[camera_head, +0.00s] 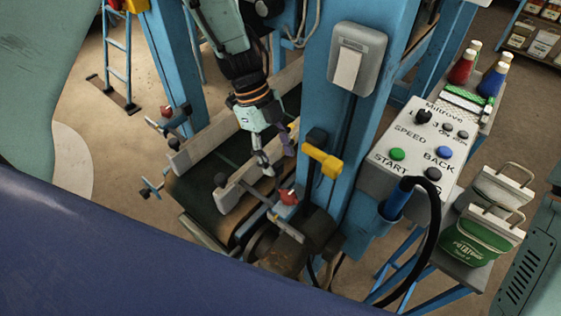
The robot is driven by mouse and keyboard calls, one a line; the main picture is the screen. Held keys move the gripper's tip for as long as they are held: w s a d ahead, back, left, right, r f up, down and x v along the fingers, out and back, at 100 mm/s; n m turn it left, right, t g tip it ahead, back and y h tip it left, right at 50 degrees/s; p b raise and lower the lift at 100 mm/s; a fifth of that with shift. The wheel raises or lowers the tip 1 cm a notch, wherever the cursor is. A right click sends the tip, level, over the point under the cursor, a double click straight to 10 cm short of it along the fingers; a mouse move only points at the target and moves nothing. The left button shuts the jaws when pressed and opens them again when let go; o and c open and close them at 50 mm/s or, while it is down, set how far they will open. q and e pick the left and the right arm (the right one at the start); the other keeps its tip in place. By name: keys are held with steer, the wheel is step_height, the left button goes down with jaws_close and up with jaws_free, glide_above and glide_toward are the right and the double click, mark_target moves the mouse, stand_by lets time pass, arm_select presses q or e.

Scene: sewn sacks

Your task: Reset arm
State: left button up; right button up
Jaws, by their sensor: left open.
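My left gripper (279,161) hangs over the conveyor belt (196,190), pointing down, between the side rails. Its two fingers are apart and I see nothing between them. Its arm comes down from the top of the view. Whether the fingers touch the near rail cannot be told. My right gripper is not in view. No sewn sack shows on the visible part of the belt.
A blue upright post (358,125) stands right of my left gripper, with a yellow part (322,160) jutting from it.

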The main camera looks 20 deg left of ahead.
arm_select(q)
steer(key=shift+s, duration=0.1)
stand_by(0.4)
steer(key=s+d+f+n+t+h, duration=0.35)
steer(key=s+d+f+n, duration=0.25)
steer(key=s+f+n, duration=0.45)
steer(key=s+a+f+n+g+y, duration=0.1)
steer(key=s+a+f+n+y, duration=0.1)
steer(key=s+a+n+y, duration=0.35)
steer(key=s+a+f+n+g+y, duration=0.1)
steer(key=s+a+f+n+y, duration=0.15)
steer(key=s+a+n, duration=0.65)
step_height(320, 180, down, 19)
steer(key=s+d+m+b, duration=0.1)
steer(key=s+m+b, duration=0.1)
steer(key=b, duration=1.6)
steer(key=shift+d+r, duration=0.2)
steer(key=shift+d, duration=0.05)
steer(key=shift+w, duration=0.1)
